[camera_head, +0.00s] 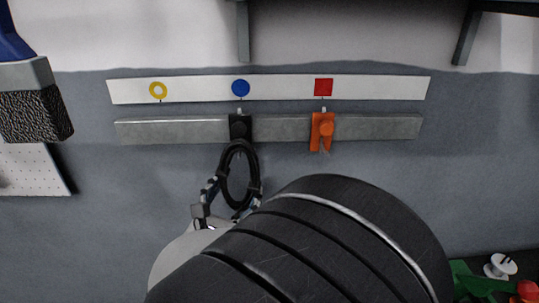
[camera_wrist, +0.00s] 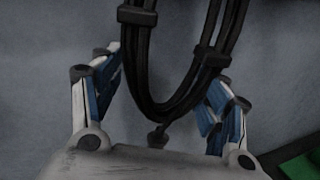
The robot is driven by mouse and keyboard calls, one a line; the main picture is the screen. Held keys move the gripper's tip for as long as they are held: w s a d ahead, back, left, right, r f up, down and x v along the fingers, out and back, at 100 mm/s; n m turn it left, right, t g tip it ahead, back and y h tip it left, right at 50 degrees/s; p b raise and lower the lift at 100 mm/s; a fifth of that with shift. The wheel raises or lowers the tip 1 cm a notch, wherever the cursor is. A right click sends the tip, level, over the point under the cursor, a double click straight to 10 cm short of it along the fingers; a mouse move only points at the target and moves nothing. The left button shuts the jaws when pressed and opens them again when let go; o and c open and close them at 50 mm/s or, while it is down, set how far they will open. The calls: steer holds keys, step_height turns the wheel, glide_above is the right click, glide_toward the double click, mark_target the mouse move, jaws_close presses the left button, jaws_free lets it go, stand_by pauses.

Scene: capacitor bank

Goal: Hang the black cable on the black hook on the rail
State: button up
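The black cable (camera_head: 224,172) is a tied coil hanging upright in the head view, its top at the lower part of the black hook (camera_head: 239,124). The black hook is on the grey metal rail (camera_head: 175,130), under the blue circle. I cannot tell for certain whether the loop is over the hook's prong. My gripper (camera_head: 233,192) is below the hook, with its fingers spread on either side of the coil's lower part. In the wrist view my gripper (camera_wrist: 163,85) is open around the cable (camera_wrist: 142,85); the cable's bottom bend lies between the fingers, near the palm.
An orange hook (camera_head: 321,131) is on the rail to the right, under a red square. A white label strip (camera_head: 200,89) runs above the rail. A brush (camera_head: 32,95) hangs at the left. A green item with a white spool (camera_head: 499,266) is at the lower right.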

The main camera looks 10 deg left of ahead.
steer(key=shift+o, duration=1.2)
steer(key=shift+s+r, duration=0.1)
steer(key=shift+r, duration=0.15)
